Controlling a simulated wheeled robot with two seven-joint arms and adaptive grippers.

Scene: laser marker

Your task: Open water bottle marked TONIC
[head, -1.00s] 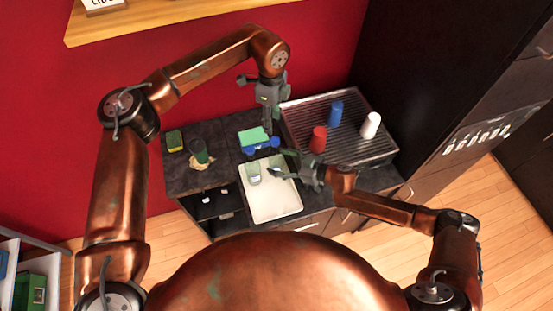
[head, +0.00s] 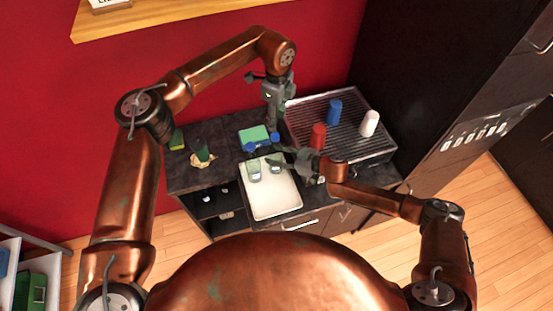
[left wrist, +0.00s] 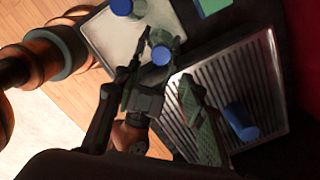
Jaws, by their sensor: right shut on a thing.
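Two clear bottles with blue caps show at the white basin in the head view: a left bottle (head: 254,172) and a right bottle (head: 275,167). I cannot read a TONIC label on either. My right gripper (head: 283,160) is shut on the right bottle, which stands upright. My left gripper (head: 273,126) points down above and just behind that bottle's blue cap (head: 274,137). In the left wrist view its fingers are spread apart, and the right bottle's cap (left wrist: 162,55) lies between and beyond them. The left bottle's cap (left wrist: 121,7) is at the top edge there.
The white basin (head: 272,206) is in the dark counter. A ribbed metal drainer (head: 355,143) to the right holds a red cup (head: 318,136), a blue cup (head: 335,111) and a white cup (head: 369,123).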

